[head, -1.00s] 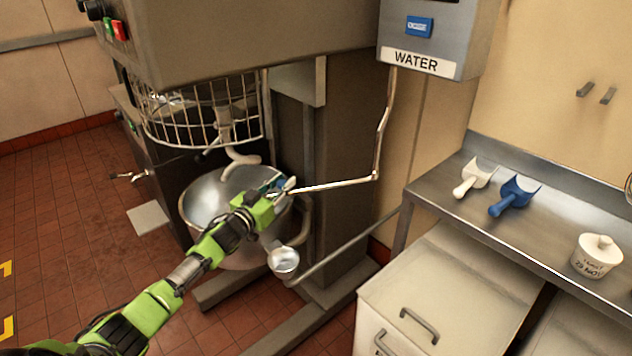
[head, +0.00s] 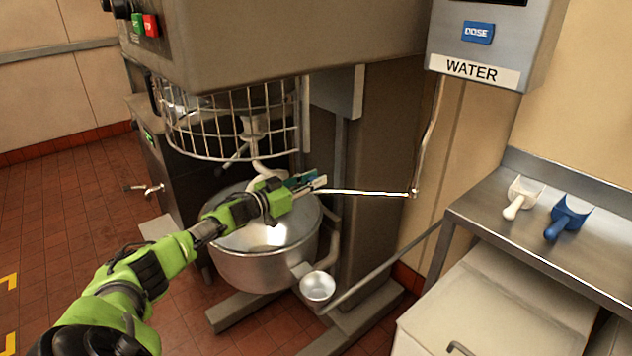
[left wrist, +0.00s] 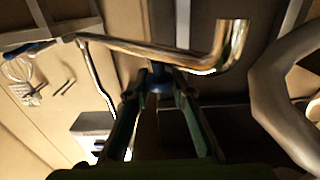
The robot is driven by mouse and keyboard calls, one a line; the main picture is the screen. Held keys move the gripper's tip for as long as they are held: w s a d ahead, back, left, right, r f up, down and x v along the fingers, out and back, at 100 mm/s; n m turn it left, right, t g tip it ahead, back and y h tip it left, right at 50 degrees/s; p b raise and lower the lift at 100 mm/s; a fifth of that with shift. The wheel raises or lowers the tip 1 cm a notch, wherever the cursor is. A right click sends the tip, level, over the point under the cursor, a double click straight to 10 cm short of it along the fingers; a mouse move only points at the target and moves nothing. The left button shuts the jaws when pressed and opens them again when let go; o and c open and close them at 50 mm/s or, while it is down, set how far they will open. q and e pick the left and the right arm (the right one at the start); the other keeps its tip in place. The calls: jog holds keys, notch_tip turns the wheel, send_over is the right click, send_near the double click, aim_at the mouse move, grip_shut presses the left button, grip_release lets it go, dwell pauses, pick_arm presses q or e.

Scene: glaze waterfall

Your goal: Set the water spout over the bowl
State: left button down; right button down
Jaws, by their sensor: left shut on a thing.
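The water spout (head: 370,192) is a thin metal pipe that comes down from the water unit (head: 490,40), bends at an elbow and runs left to my left gripper. My left gripper (head: 312,182) is shut on the spout near its free end, above the back right part of the bowl's rim. In the left wrist view, the spout (left wrist: 150,50) crosses the fingertips (left wrist: 160,88), with a blue piece between them and a bent end at the right. The steel mixer bowl (head: 262,270) stands below. The gripper hides the spout's end in the head view. My right gripper is not in view.
The wire guard (head: 235,125) and mixing hook (head: 262,170) hang over the bowl. A steel counter (head: 500,215) at the right holds a white scoop (head: 520,198) and a blue scoop (head: 568,215).

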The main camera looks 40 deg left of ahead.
pick_arm(q)
jog(key=shift+f, duration=0.1)
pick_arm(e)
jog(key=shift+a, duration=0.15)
pick_arm(q)
jog(key=c, duration=2.1)
grip_release()
jog(key=o, duration=0.3)
jog(key=shift+o, duration=0.2)
jog(key=shift+s, duration=0.1)
jog(key=v, duration=1.2)
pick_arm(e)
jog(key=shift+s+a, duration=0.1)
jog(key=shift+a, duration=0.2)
